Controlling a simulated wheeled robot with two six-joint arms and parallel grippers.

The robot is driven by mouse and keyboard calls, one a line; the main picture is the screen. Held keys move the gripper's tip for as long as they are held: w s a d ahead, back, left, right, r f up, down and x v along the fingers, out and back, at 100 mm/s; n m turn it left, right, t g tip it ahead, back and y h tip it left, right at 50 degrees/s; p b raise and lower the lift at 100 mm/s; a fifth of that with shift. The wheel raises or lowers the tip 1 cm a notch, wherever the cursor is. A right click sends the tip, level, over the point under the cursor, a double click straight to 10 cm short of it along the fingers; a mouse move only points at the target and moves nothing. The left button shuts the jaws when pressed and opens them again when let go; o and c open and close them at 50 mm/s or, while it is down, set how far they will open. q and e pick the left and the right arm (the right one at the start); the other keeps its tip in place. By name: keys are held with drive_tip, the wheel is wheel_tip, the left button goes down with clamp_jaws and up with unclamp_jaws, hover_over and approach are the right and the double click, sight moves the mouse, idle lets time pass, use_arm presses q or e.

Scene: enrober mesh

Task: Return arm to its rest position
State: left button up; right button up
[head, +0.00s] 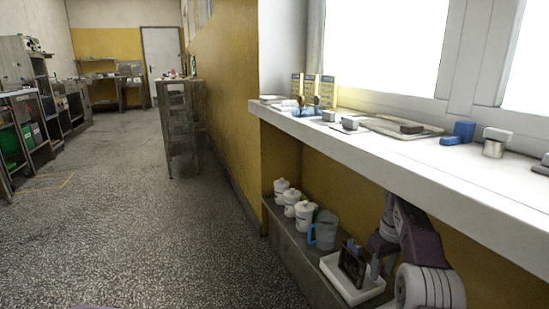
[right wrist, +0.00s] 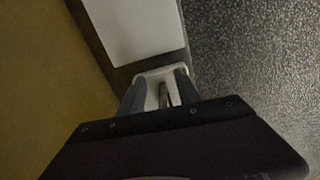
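My right arm reaches down at the lower right of the head view, under the windowsill. I see nothing clearly held. Whether the fingers touch the tray or the dark object cannot be told. My left gripper is not in view.
The low shelf (head: 290,238) also carries several white lidded canisters (head: 291,202) and a blue-handled jug (head: 323,230). The white sill (head: 440,173) overhangs it, bearing a blue block (head: 463,130) and a metal piece (head: 496,142). Open floor (head: 150,220) lies left, with a metal cart (head: 182,115) beyond.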

drive_tip(key=s+a+f+m+t+p, duration=0.15)
drive_tip(key=s+a, duration=0.25)
drive_tip(key=s, duration=0.4)
drive_tip(key=s+a+f+m, duration=0.1)
drive_tip(key=s+a+f, duration=0.25)
drive_tip(key=s, duration=0.45)
drive_tip(key=s+a+f+m+t+p, duration=0.1)
drive_tip(key=s+a+f, duration=0.1)
drive_tip(key=s+a, duration=0.45)
drive_tip(key=s+r+g+p, duration=0.1)
drive_tip(key=s+r+p, duration=0.1)
drive_tip(key=r+p, duration=2.3)
drive_tip(key=s+r+p, duration=0.2)
drive_tip(key=r+p, duration=2.4)
drive_tip(key=shift+d+r+g+p, duration=0.2)
drive_tip(key=shift+d+g+p, duration=0.1)
drive_tip(key=shift+g+p, duration=0.05)
